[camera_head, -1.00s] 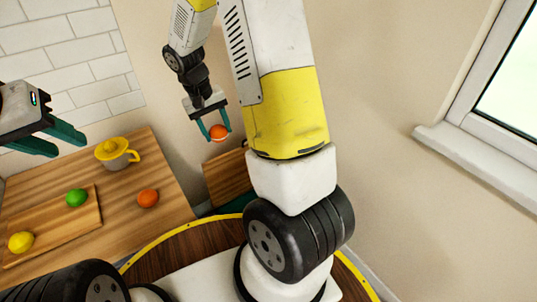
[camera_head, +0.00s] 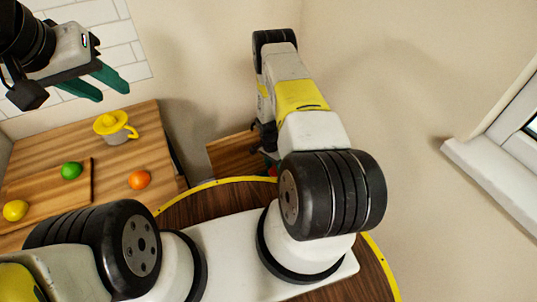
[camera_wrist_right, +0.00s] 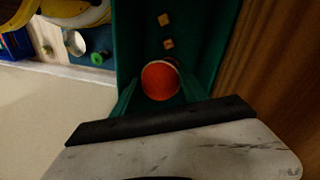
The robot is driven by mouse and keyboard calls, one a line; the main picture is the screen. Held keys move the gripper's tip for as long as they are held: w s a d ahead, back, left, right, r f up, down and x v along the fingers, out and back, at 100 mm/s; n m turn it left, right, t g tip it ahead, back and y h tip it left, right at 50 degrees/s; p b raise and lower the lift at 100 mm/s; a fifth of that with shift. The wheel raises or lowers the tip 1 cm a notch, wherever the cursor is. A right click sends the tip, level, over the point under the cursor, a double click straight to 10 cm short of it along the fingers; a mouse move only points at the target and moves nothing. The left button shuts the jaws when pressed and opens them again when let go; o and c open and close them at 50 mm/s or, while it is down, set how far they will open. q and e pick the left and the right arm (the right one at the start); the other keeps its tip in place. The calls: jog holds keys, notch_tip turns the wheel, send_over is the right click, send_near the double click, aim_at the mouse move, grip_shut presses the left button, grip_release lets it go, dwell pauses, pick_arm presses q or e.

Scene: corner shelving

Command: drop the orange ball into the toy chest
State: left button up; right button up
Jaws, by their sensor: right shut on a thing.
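The orange ball (camera_wrist_right: 160,82) is held between the teal fingers of my right gripper (camera_wrist_right: 158,92) in the right wrist view. Behind it is the dark green inside of the toy chest (camera_wrist_right: 213,25), with two small wooden blocks (camera_wrist_right: 166,32) in it. The ball appears above or inside the chest opening; its height is unclear. In the head view my right arm mostly hides this gripper, near the brown wooden panel (camera_head: 232,153). My left gripper (camera_head: 104,86) is open and empty at the upper left, above the counter.
The wooden counter (camera_head: 70,215) at left holds a yellow-topped juicer (camera_head: 115,126), a green lime (camera_head: 71,171), a yellow lemon (camera_head: 15,210) and an orange fruit (camera_head: 139,180). A window sill (camera_head: 485,175) is at right.

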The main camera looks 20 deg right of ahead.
jog(key=s+f+m, duration=0.1)
jog(key=s+f, duration=0.2)
jog(key=f, duration=0.9)
jog(key=shift+d+m, duration=0.3)
jog(key=shift+s, duration=0.1)
jog(key=o, duration=1.4)
jog(key=shift+o, duration=0.2)
jog(key=r, duration=0.2)
jog(key=w+r, duration=0.1)
jog(key=r, duration=0.4)
jog(key=shift+w+a+r, duration=0.2)
jog(key=shift+a+r, duration=0.05)
jog(key=shift+r, duration=0.05)
